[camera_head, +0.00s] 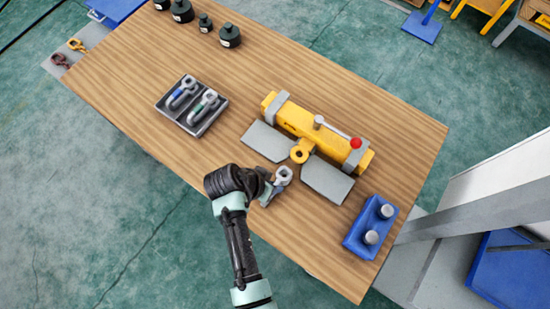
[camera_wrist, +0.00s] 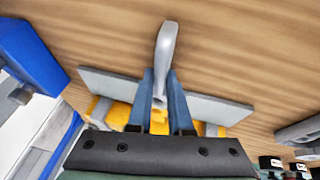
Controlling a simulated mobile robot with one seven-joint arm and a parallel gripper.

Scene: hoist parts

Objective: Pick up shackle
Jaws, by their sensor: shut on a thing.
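A grey metal shackle (camera_head: 284,175) is at the tip of my gripper (camera_head: 270,190), near the table's front edge and just in front of the yellow hoist (camera_head: 300,121). In the wrist view the shackle (camera_wrist: 167,42) stands out beyond the two blue-grey fingers (camera_wrist: 160,88), which are shut on its near end. That end is partly hidden between the fingers. I cannot tell how far the shackle is above the table.
A grey tray (camera_head: 192,130) with two hooked parts lies left of the hoist. Grey plates (camera_head: 327,180) flank the hoist's yellow eye. A blue block (camera_head: 356,242) with two metal pegs is at the right. Dark weights (camera_head: 230,36) stand at the far left.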

